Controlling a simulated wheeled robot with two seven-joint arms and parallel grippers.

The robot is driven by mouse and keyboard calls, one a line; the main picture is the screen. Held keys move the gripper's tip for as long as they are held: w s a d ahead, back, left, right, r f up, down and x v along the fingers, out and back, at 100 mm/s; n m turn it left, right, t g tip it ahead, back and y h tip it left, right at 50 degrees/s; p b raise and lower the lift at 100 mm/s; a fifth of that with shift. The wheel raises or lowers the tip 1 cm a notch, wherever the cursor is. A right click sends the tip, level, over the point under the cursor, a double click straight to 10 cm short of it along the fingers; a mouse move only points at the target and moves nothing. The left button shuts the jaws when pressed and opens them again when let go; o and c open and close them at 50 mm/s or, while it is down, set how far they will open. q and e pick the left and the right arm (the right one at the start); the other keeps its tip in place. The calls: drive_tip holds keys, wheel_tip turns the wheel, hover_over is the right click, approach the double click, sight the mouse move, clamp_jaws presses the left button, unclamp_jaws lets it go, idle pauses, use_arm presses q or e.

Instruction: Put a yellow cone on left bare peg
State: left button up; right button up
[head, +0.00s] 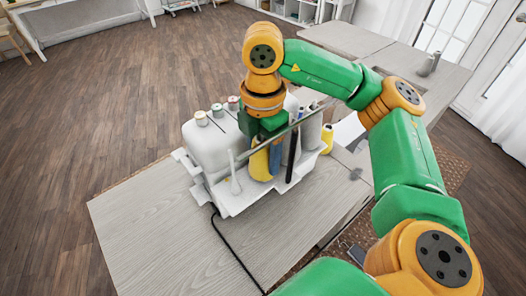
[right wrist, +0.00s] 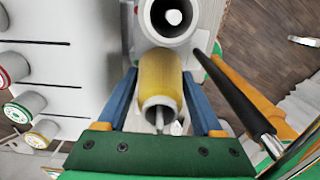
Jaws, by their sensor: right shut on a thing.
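My right gripper (head: 266,142) is shut on a yellow cone (head: 259,164) at the near side of the white sewing machine (head: 211,146). In the right wrist view the yellow cone (right wrist: 162,76) sits between the blue fingers (right wrist: 160,88). A thin pale rod (right wrist: 159,119) shows in its open end; how far the cone is around it I cannot tell. A bare white peg (head: 235,182) with a wide foot stands left of the held cone. Another yellow cone (head: 327,139) stands at the right end of the row. My left gripper is not in view.
A grey-white cone (head: 312,130) stands in the row, and a white cone (right wrist: 169,20) is just beyond the held one. A dark rod (right wrist: 236,92) passes close by on the right. Small spools (head: 218,109) top the machine. The table's left front (head: 150,235) is clear.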

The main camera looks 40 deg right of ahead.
drive_tip(key=o, duration=1.4)
drive_tip(key=shift+o, duration=0.2)
